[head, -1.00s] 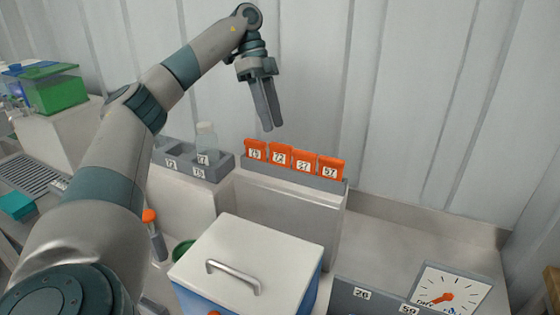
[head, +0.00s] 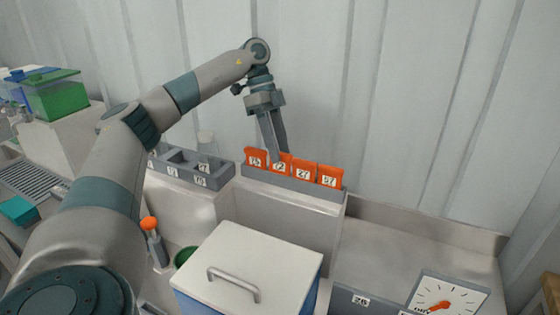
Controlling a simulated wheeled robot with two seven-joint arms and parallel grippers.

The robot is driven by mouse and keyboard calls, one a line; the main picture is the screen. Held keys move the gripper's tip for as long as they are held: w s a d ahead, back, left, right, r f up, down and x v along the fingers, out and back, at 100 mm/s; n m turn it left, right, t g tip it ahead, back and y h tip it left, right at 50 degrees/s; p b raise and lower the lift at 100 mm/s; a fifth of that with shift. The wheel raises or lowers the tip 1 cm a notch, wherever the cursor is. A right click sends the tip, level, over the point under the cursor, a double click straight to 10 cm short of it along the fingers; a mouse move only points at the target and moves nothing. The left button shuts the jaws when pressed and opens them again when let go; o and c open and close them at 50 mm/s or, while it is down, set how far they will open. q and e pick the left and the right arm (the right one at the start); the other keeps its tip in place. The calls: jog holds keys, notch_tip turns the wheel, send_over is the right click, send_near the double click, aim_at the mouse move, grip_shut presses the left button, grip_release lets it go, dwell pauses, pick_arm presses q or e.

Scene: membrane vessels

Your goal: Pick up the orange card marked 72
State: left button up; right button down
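The orange card marked 72 (head: 284,168) stands upright in a grey rack on a ledge, second from the left in a row of orange cards. My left gripper (head: 279,156) points down at this card from above. Its fingers are apart, one in front of the card's top edge and the other seeming to be behind it. The near finger covers part of the card's upper left. I cannot tell whether either finger touches the card. My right gripper is out of view.
Orange cards marked 75 (head: 255,158), 27 (head: 303,173) and 57 (head: 329,178) stand close beside it in the rack (head: 290,183). A grey holder (head: 215,181) with a clear vessel is to the left. A white-lidded box (head: 250,262) stands in front. A corrugated wall is close behind.

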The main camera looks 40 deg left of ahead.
aim_at(284, 167)
pick_arm(q)
jog(key=shift+x, duration=1.3)
grip_shut()
